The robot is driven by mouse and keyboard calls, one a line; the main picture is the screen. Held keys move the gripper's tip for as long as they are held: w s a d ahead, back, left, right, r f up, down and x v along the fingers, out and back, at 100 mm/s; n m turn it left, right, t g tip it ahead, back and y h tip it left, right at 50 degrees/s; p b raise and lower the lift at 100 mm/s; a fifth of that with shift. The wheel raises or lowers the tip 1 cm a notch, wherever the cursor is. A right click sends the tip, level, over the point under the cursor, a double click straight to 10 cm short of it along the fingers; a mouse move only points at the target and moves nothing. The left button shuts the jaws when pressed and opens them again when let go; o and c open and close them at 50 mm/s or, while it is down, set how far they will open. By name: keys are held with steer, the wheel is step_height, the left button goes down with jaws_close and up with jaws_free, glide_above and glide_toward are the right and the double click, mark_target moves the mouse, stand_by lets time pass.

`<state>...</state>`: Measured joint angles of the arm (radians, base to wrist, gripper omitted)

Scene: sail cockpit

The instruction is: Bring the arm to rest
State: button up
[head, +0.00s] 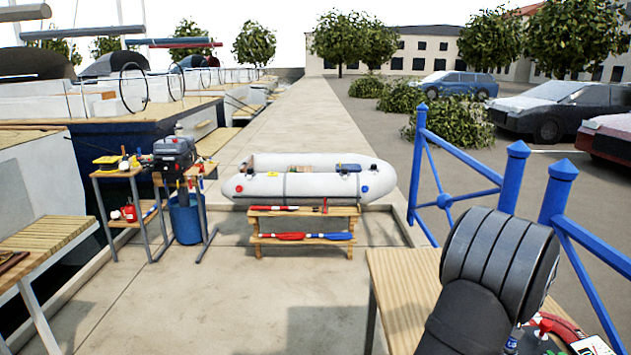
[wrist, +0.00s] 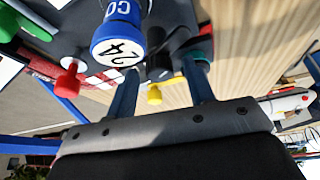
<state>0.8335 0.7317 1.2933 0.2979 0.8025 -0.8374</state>
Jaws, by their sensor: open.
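My gripper (wrist: 160,72) shows in the wrist view with its two fingers apart and open. Between and beyond the fingers are a yellow knob (wrist: 154,96) and dark parts; I see nothing clamped. In the head view, my dark arm covers part of the wooden table (head: 398,285) at the lower right, and the gripper cannot be made out there.
A red item (head: 560,326) and a white card (head: 592,345) lie at the right table end. Blue railing (head: 517,175) stands behind the table. A grey inflatable boat (head: 300,180), a low wooden rack (head: 305,242) and an outboard motor (head: 174,152) stand farther off. The pavement between is clear.

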steer(key=shift+v, duration=2.35)
steer(key=shift+d, duration=0.1)
